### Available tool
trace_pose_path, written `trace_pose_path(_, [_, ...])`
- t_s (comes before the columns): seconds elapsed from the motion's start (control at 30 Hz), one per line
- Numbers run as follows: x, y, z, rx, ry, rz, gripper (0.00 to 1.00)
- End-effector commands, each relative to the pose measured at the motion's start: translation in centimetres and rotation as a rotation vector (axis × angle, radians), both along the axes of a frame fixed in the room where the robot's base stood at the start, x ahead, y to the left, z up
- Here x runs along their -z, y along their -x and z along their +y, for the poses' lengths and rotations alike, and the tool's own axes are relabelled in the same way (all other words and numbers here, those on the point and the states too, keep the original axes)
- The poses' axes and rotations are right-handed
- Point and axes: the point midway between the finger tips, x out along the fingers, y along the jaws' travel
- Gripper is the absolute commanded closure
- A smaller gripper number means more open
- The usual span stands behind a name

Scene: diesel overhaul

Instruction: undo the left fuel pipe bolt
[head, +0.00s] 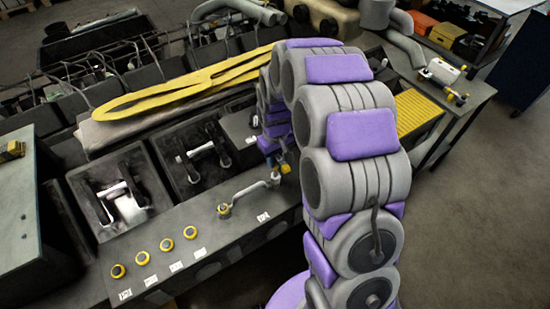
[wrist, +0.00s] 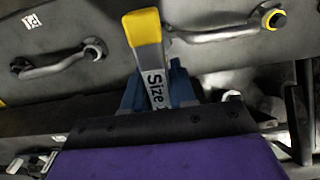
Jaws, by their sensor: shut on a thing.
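My gripper (wrist: 160,92), with blue fingers, is shut on a grey tool (wrist: 158,88) with a yellow end and lettering starting "Size". In the wrist view the tool's yellow end overlaps the near end of a grey fuel pipe (wrist: 215,34); I cannot tell whether they touch. A yellow-ringed bolt (wrist: 273,19) is at that pipe's other end. A grey pipe (head: 246,195) with a yellow-ringed bolt (head: 223,210) lies on the engine's front ledge in the head view. There, my gripper (head: 280,165) is partly hidden by my arm.
A second grey pipe (wrist: 58,66) lies at the left in the wrist view. Several yellow caps (head: 166,244) with white labels line the front ledge. A long yellow part (head: 185,85) lies across the engine. Open floor (head: 490,220) is at the right.

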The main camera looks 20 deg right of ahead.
Motion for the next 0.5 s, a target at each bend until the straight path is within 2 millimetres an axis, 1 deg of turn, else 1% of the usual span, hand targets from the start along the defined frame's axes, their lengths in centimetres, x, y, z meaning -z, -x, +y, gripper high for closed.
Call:
trace_pose_path(0.1, [-0.19,-0.01,0.14,-0.187,-0.003,0.000,1.00])
trace_pose_path(0.5, [-0.56,-0.02,0.14,-0.834,-0.004,-0.002,1.00])
